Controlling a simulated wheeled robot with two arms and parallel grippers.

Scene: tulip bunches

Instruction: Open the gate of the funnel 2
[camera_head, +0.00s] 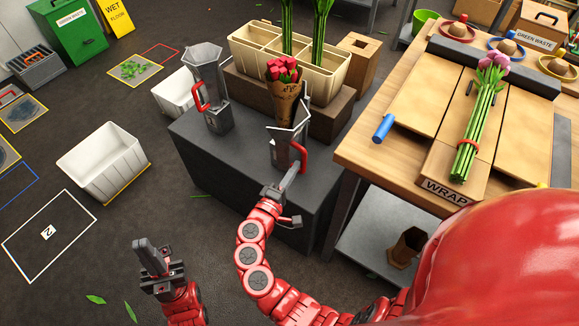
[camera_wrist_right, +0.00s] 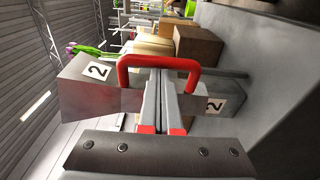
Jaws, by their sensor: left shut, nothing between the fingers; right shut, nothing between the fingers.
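Funnel 2 (camera_head: 287,146) is a grey metal funnel on the dark grey block (camera_head: 190,150). In the right wrist view a white "2" label (camera_wrist_right: 97,71) marks it. Its red U-shaped handle (camera_wrist_right: 172,62) faces my right gripper (camera_wrist_right: 168,78). The handle also shows in the head view (camera_head: 299,157). My right gripper is shut and empty, its fingertips close to the handle bar and within the loop's outline. I cannot tell whether they touch. The gate position is not clear. My left gripper (camera_head: 143,246) is shut and empty above the floor at lower left.
Another funnel (camera_head: 205,75) with a red handle stands left on the block. A wrapped red tulip bunch (camera_head: 287,98) is just behind funnel 2. The wooden wrapping table (camera_head: 370,158) stands close on the right. A white bin (camera_head: 105,160) is on the floor, left.

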